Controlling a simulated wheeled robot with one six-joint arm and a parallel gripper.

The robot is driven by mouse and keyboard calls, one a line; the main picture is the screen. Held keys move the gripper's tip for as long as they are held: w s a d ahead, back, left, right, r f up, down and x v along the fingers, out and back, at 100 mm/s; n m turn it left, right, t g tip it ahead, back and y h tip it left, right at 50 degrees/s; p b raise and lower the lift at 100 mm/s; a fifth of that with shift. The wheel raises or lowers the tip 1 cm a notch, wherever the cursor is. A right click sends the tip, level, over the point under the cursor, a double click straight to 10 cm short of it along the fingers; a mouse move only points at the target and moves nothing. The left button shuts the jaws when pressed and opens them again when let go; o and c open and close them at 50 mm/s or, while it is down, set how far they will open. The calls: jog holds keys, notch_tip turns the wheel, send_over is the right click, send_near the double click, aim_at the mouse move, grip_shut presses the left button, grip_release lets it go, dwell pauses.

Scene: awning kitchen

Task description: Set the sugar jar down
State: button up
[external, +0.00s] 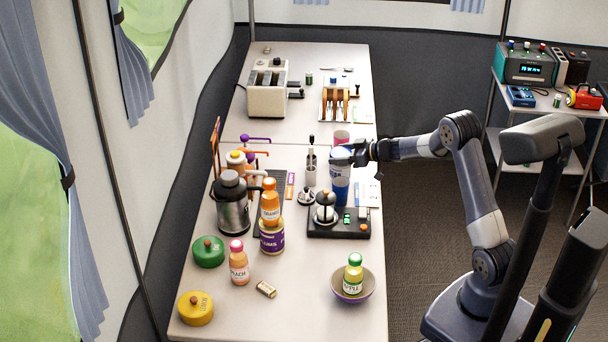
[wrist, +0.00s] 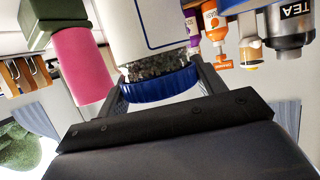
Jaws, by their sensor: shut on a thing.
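The sugar jar appears to be the blue and white jar (external: 340,187) at the table's right side, behind the black device with the dial. My gripper (external: 352,155) reaches in from the right and is shut near its top. In the wrist view, the jar (wrist: 147,28) has a white label, a dark speckled band and a blue lid (wrist: 160,86). My fingers flank it on both sides. The jar looks upright; I cannot tell whether its base touches the table (external: 300,280).
A pink cylinder (wrist: 78,65) stands close beside the jar. The black device (external: 325,231) is just in front. A bowl (external: 366,290) with a bottle stands nearer. Free tabletop lies at the front middle.

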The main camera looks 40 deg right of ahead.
notch_tip(320, 180, down, 4)
jog(key=shift+r+b, duration=0.2)
jog(key=shift+b, duration=0.25)
jog(key=o, duration=1.6)
jog(key=shift+f, duration=0.1)
jog(key=shift+c, duration=0.2)
jog(key=shift+s+d+r, duration=0.1)
jog(key=shift+r, duration=0.1)
jog(key=v, duration=1.1)
jog(key=shift+s+p, duration=0.35)
jog(key=shift+p, duration=0.1)
